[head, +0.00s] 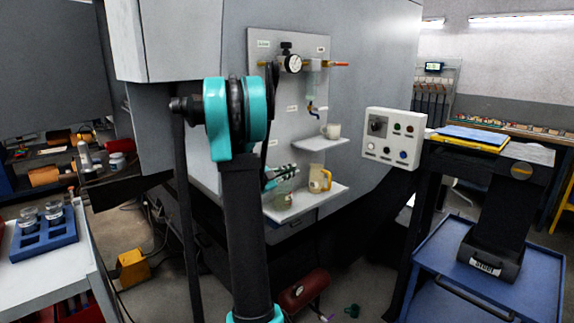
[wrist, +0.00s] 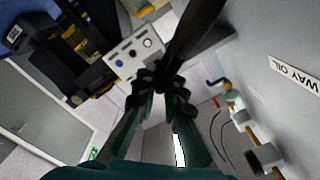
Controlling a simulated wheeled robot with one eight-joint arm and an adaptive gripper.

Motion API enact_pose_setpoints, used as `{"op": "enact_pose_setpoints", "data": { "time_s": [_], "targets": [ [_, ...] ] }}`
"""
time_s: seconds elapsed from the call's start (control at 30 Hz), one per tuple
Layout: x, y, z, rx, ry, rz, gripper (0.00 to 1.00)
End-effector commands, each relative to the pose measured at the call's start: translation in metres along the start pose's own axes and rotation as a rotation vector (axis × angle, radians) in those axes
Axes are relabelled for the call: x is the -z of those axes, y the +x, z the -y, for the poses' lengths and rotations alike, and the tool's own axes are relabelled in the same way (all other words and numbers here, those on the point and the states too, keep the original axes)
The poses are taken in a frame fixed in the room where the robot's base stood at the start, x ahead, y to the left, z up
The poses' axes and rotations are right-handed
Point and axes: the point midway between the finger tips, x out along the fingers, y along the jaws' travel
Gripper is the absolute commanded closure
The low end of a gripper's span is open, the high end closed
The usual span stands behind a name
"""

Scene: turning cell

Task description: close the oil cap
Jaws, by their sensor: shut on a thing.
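My gripper (head: 281,174) shows partly behind my own arm in the head view, in front of the grey panel and above a clear glass jar (head: 284,194). In the wrist view my gripper (wrist: 163,92) has its fingers together around a long dark strip (wrist: 197,38). The strip (head: 270,110) rises from the gripper toward the gauge in the head view. I cannot tell whether it belongs to the oil cap. No oil cap can be made out for certain. A "WAY OIL" label (wrist: 294,72) is at the right in the wrist view.
A white mug (head: 332,131) stands on the upper shelf, a yellow mug (head: 318,181) on the lower. A control box (head: 392,138) is to the right. A blue cart (head: 480,285) stands front right.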

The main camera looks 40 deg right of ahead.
Motion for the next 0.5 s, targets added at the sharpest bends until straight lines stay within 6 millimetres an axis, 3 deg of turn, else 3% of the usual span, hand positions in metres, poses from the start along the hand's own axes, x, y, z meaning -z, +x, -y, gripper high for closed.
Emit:
{"op": "enact_pose_setpoints", "data": {
  "time_s": [0.5],
  "targets": [
    [-0.022, 0.000, -0.045, 0.001, -0.004, 0.001, 1.00]
  ]
}}
